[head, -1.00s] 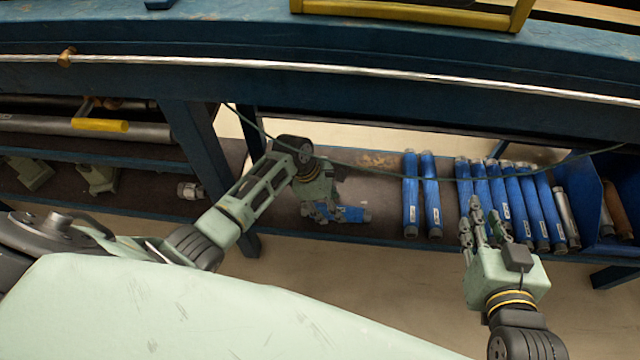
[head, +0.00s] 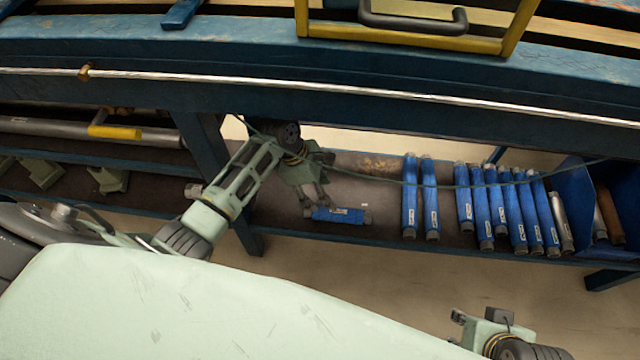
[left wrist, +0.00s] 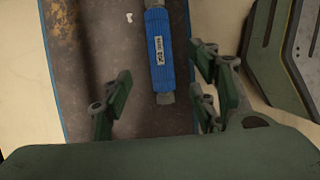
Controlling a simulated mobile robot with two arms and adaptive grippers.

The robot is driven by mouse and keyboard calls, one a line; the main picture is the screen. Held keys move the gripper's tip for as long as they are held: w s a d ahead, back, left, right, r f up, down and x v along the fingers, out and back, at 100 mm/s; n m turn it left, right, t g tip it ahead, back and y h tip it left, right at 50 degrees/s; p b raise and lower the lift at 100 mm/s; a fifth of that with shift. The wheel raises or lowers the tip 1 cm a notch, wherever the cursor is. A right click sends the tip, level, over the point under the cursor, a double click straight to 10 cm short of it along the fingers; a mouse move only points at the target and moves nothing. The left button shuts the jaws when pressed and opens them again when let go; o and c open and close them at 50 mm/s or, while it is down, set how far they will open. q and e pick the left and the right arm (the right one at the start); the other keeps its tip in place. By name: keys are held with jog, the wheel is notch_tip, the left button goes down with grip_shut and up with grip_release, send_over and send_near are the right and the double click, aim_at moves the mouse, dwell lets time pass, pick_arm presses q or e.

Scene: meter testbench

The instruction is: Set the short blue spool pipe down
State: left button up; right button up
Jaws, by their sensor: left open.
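The short blue spool pipe (head: 338,215) lies on its side on the lower shelf, near the front edge, with grey ends and a white label. It also shows in the left wrist view (left wrist: 160,50), lying lengthwise on the worn dark shelf. My left gripper (head: 316,198) is open just behind and above the pipe in the head view. In the left wrist view its fingers (left wrist: 157,98) stand wide apart on either side of the pipe's line, with no visible grip on it. My right gripper (head: 460,325) is low at the right, away from the shelf; its fingers are mostly hidden.
Two longer blue pipes (head: 410,195) lie to the right on the shelf (head: 375,190), then several more (head: 500,210) and a bare metal one (head: 561,220). A blue bin (head: 572,180) stands at the far right. The bench beam (head: 350,95) and a cable (head: 385,180) pass above the shelf.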

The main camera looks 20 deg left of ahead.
pick_arm(q)
jog(key=s+d+m+t+y, duration=0.1)
jog(key=s+d+m+y, duration=0.1)
jog(key=s+m, duration=1.1)
jog(key=s+a+r+m+t+y, duration=0.1)
jog(key=s+a+r+m+y, duration=0.1)
jog(key=s+r+m, duration=0.6)
jog(key=shift+s+a+r+m, duration=0.35)
jog(key=shift+s+a+m, duration=0.35)
jog(key=shift+s+m, duration=0.35)
jog(key=shift+w+f, duration=0.1)
